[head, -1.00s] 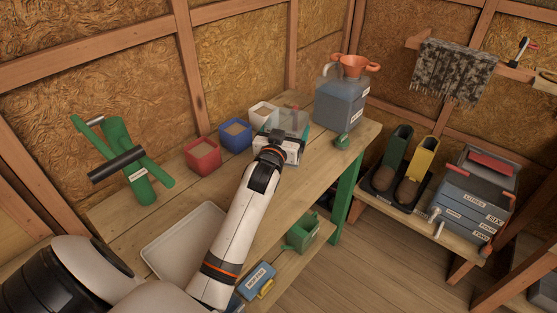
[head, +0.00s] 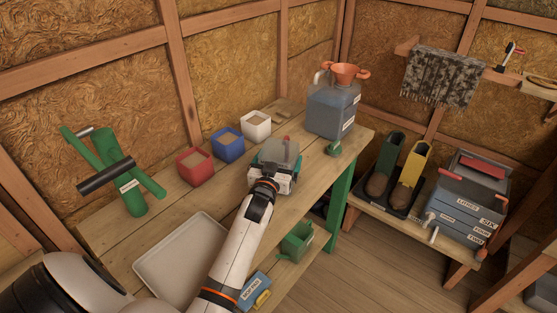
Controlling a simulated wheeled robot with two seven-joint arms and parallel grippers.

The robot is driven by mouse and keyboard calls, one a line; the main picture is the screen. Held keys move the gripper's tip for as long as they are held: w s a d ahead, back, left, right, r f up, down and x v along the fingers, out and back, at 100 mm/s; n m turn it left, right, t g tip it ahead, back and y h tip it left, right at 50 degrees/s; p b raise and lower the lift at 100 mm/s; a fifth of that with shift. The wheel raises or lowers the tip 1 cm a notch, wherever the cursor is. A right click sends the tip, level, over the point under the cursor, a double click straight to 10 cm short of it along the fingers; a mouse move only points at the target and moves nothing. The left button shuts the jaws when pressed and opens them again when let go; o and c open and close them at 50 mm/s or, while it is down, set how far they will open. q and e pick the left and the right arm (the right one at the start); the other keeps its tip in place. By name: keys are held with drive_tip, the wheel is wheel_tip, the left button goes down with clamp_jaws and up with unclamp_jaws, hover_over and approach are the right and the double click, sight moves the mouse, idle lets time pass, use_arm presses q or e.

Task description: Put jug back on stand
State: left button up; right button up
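A clear, greyish jug (head: 280,152) with a small red part on top is at my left gripper (head: 273,170), over the middle of the workbench (head: 325,172). The gripper's fingers are mostly hidden behind its own white body, but the jug moves along with it, so it appears held. Whether the jug's base touches the bench is hidden. I cannot tell for sure which thing is the stand; a green upright frame with a black bar (head: 125,178) stands at the left of the bench. My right gripper is not in view.
Red (head: 195,168), blue (head: 228,146) and white (head: 256,124) pots line the back of the bench. A large blue-grey canister (head: 333,110) with an orange funnel (head: 346,73) stands at the far end. An empty pale tray (head: 180,262) lies at the front left.

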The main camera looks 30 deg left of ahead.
use_arm(q)
drive_tip(key=shift+r, duration=0.15)
drive_tip(key=v, duration=1.2)
